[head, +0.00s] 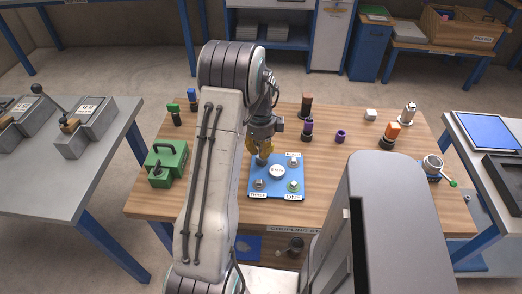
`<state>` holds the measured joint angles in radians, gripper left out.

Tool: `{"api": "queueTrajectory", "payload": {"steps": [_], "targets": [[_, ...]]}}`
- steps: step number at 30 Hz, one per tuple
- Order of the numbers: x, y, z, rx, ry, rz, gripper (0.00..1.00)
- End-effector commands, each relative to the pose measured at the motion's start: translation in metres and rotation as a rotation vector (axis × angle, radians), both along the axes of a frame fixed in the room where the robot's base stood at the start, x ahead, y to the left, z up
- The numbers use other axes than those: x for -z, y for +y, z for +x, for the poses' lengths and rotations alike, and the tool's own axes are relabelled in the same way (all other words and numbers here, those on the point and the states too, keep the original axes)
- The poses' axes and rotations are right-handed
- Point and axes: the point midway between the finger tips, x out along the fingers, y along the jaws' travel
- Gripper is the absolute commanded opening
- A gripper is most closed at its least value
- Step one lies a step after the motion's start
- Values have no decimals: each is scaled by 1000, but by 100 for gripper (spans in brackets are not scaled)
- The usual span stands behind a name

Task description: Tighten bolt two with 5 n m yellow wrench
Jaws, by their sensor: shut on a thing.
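My gripper (262,147) is over the back left part of the blue plate (276,194) on the wooden table. It is shut on a yellow wrench (251,146), which is mostly hidden by the gripper. The wrench's lower end is over the back left corner of the plate; I cannot tell whether it touches the bolt there. The plate has a white central disc (277,171), a back right bolt (294,161), a front left bolt (259,184) and a green-marked front right bolt (293,186). The small labels are hard to read; the back left label is hidden.
A green case (166,164) stands at the table's left. Green (174,115) and blue (192,99) tools stand behind it. Purple (307,128), brown (306,106), orange (390,134) and silver (407,114) upright tools and a purple ring (340,136) are right of the gripper.

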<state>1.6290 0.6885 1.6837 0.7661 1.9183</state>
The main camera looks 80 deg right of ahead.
Motion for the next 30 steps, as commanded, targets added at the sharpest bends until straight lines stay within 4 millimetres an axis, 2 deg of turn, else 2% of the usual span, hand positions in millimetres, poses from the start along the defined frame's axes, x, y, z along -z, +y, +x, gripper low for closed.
{"api": "queueTrajectory", "payload": {"steps": [6, 10, 25, 30], "targets": [[3, 4, 1, 232, 1, 15, 0], [3, 4, 2, 325, 1, 15, 0], [3, 4, 2, 385, 2, 17, 0], [4, 4, 2, 520, 3, 17, 0]]}}
